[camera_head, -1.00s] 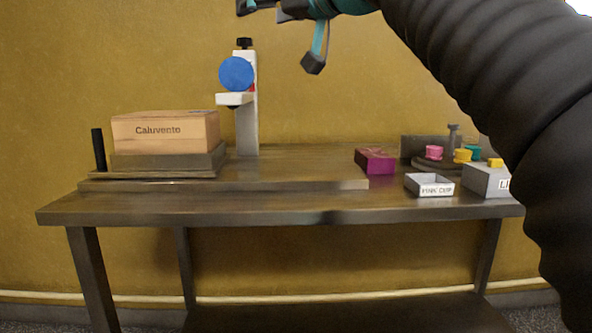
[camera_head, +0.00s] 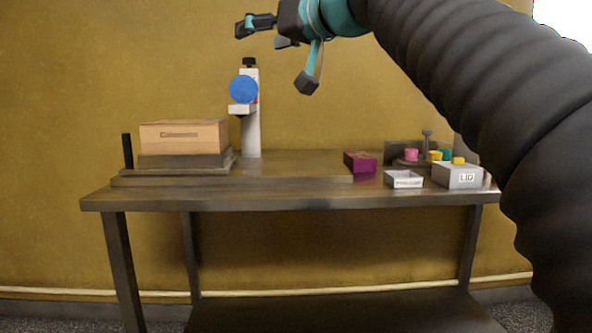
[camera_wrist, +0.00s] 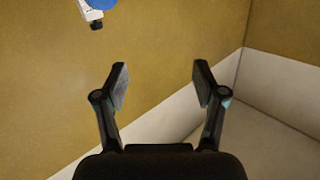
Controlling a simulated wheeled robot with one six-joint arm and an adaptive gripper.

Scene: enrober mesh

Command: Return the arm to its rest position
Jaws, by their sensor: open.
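My arm comes in from the right in the head view, dark and ribbed, with teal parts near its end. My gripper (camera_wrist: 160,88) is open and empty in the wrist view, its two fingers well apart with wall and floor behind them. In the head view my gripper (camera_head: 270,32) is raised above the table, near the top edge and over the white stand with the blue disc (camera_head: 243,89). It touches nothing that I can see.
The metal table (camera_head: 300,199) bears a cardboard box (camera_head: 183,136) on a dark platform at left. A purple box (camera_head: 360,162), a white tray (camera_head: 403,180), a grey LID box (camera_head: 457,176) and small coloured pieces sit at right. The wall behind is bare.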

